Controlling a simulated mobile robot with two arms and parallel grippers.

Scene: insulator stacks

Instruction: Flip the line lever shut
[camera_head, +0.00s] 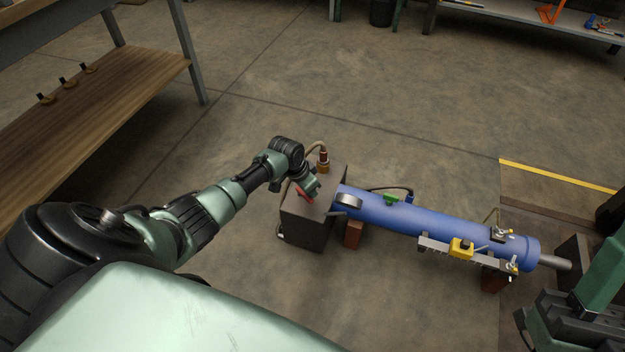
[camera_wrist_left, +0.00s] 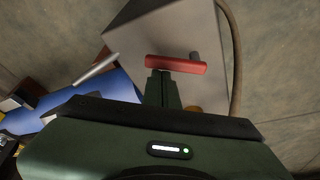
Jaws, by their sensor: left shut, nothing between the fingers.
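The line lever is a red bar (camera_wrist_left: 176,64) in the left wrist view, lying across the face of a grey-brown box. It also shows as a small red piece (camera_head: 301,193) on the box top in the head view. My left gripper (camera_head: 311,192) is over the box, beside the lever. In the wrist view its fingers (camera_wrist_left: 160,76) are shut and empty, with the tips at the lever's near edge, left of its middle. I cannot tell if they touch it. The lever's pivot is hard to make out.
The box (camera_head: 306,228) stands at the left end of a blue cylinder (camera_head: 410,216). A brass fitting with a hose (camera_head: 323,160) rises from the box. The cylinder carries a green part (camera_head: 391,198) and a yellow block (camera_head: 461,247). A wooden bench (camera_head: 110,100) stands left.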

